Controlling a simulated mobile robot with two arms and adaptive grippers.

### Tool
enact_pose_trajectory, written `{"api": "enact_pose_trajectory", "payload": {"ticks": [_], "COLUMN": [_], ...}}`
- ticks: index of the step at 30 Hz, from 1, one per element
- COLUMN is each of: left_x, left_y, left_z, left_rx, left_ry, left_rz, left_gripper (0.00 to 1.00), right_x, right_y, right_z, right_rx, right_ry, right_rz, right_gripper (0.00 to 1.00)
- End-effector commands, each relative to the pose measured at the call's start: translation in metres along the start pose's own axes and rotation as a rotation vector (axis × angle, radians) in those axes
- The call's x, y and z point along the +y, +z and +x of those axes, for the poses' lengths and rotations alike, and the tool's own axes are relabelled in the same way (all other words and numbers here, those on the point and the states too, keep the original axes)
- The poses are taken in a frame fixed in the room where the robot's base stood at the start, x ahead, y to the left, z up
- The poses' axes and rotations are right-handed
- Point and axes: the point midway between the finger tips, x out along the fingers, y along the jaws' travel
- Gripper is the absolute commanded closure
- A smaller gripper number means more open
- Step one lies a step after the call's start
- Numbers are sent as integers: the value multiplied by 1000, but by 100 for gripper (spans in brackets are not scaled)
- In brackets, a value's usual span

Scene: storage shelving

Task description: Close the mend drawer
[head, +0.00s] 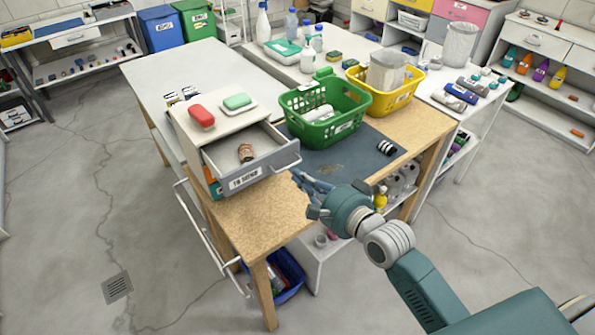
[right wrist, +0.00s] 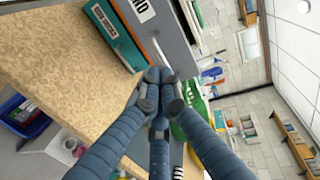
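The mend drawer (head: 270,163) is pulled out of a small white-topped cabinet (head: 222,127) on the wooden bench. Its grey front has a "TO MEND" label, and a brown patterned roll (head: 246,152) lies inside. In the right wrist view the grey drawer front (right wrist: 172,28) fills the top, with part of the label showing. My right gripper (head: 298,176) is just right of the drawer front. Its fingertips (right wrist: 159,78) are drawn together near the drawer's front, with nothing seen between them. I cannot tell whether they touch it. My left gripper is out of view.
A green basket (head: 323,128) and yellow basket (head: 397,101) stand behind the gripper, near a dark mat (head: 345,165) with a striped roll (head: 387,147). A red block (head: 202,116) and a green soap on a dish (head: 238,101) sit on the cabinet. Bare bench lies in front.

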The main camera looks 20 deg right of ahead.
Motion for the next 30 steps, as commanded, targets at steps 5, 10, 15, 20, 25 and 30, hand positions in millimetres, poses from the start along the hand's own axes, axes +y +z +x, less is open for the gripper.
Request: {"api": "enact_pose_trajectory", "payload": {"ticks": [5,10,15,20,25,30], "left_x": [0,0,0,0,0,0], "left_y": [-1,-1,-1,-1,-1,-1], "left_z": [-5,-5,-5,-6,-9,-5], "left_rx": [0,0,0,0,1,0], "left_ry": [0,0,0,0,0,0], "left_rz": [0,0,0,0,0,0], "left_gripper": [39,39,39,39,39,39], "right_x": [-1,0,0,-2,-12,-21], "right_y": [0,0,0,0,0,1], "right_z": [16,20,20,26,66,115], "right_rx": [0,0,0,1,3,2], "right_ry": [0,0,0,-1,-4,-4], "right_rz": [0,0,0,2,3,3], "right_gripper": [100,100,100,100,100,100]}}
